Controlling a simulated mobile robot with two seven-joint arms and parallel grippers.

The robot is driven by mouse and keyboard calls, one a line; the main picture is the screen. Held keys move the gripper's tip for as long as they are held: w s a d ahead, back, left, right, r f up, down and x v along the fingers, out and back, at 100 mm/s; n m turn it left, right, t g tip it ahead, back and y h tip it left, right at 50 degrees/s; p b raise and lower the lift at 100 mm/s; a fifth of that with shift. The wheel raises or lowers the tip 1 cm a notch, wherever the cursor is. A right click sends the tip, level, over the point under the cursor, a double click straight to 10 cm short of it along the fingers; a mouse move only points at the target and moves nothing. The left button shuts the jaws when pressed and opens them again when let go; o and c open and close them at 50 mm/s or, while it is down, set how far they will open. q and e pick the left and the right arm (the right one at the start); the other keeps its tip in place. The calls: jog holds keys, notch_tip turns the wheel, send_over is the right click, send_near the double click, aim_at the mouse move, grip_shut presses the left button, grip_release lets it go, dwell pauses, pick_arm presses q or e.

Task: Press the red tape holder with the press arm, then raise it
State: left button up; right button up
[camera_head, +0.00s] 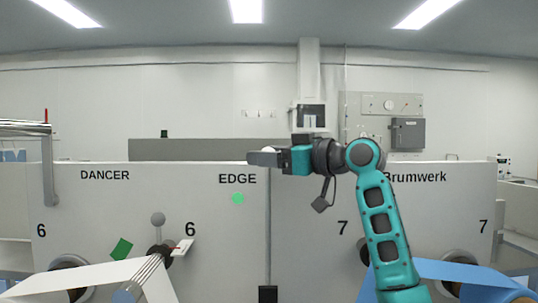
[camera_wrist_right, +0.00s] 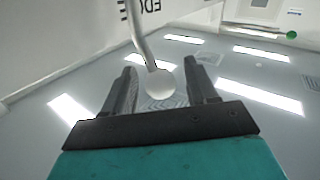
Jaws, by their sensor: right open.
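My right gripper (camera_head: 262,158) is raised in front of the grey machine front, above the EDGE label. Its fingers are open in the right wrist view (camera_wrist_right: 162,85). A thin grey rod with a pale ball end (camera_wrist_right: 160,84), which looks like the press arm, reaches down between the fingers. Contact with either finger cannot be made out. In the head view a pale rounded top (camera_head: 269,150) shows just over the fingers. No red tape holder is clearly seen; a small white piece with a red mark (camera_head: 183,247) sits by the roller shaft at left. My left gripper is out of view.
A grey ball knob (camera_head: 158,218) stands out at the left panel. A white web (camera_head: 90,282) runs over a roller at lower left, and a blue web (camera_head: 450,280) at lower right. A green tag (camera_head: 122,249) hangs left of the shaft. Space above the panels is mostly open.

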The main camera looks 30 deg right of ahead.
jog(key=shift+c, duration=0.2)
jog(key=c, duration=0.3)
grip_shut()
jog(key=shift+s+a+f, duration=0.1)
